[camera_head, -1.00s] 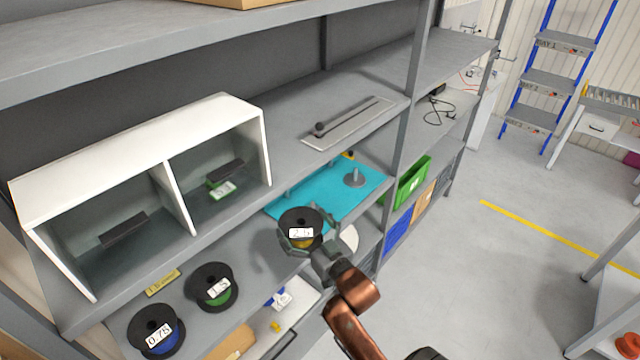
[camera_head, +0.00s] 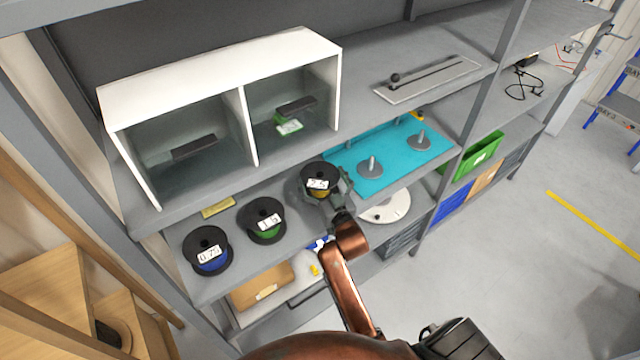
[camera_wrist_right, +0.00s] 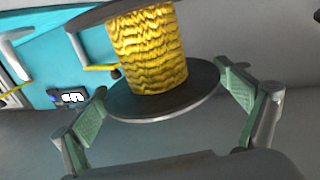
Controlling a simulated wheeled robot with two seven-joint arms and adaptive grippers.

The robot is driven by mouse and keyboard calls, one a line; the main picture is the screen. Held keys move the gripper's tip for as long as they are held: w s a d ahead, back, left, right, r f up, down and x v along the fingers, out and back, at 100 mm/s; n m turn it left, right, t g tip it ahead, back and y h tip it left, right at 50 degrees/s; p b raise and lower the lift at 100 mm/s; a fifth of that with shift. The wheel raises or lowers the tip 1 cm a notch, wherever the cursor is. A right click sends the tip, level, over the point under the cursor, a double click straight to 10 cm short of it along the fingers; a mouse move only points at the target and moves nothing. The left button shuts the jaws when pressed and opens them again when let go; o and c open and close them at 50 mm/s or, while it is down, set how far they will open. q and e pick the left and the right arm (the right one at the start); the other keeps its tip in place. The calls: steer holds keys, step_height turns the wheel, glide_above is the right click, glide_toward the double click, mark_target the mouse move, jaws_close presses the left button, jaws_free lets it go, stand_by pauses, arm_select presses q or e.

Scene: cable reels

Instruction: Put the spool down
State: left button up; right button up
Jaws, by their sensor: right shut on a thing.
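The spool (camera_head: 320,180) is black with yellow wire and a label that seems to read 2.5. My right gripper (camera_head: 322,190) is shut on it, on the middle shelf level, just left of the turquoise mat (camera_head: 395,152). In the right wrist view, the yellow winding (camera_wrist_right: 152,48) stands between its two black flanges. The finger pads of the right gripper (camera_wrist_right: 162,88) sit on both sides of the near flange. I cannot tell whether the spool touches the shelf. My left gripper is not in view.
A green-wire spool (camera_head: 262,219) and a blue-wire spool (camera_head: 208,250) stand on the shelf (camera_head: 290,212) to the left. A yellow label (camera_head: 217,208) lies behind them. The mat bears two upright grey pegs. A white divided box (camera_head: 240,75) stands on the shelf above.

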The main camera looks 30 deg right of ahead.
steer(key=shift+w+a+f, duration=0.1)
steer(key=shift+f, duration=1.55)
steer(key=shift+f, duration=0.1)
steer(key=o, duration=1.5)
steer(key=shift+o, duration=0.2)
steer(key=s, duration=0.4)
steer(key=s+a, duration=0.1)
steer(key=s, duration=0.3)
steer(key=s+a, duration=0.1)
steer(key=s, duration=0.2)
steer(key=shift+s+a, duration=0.1)
steer(key=shift+s, duration=0.3)
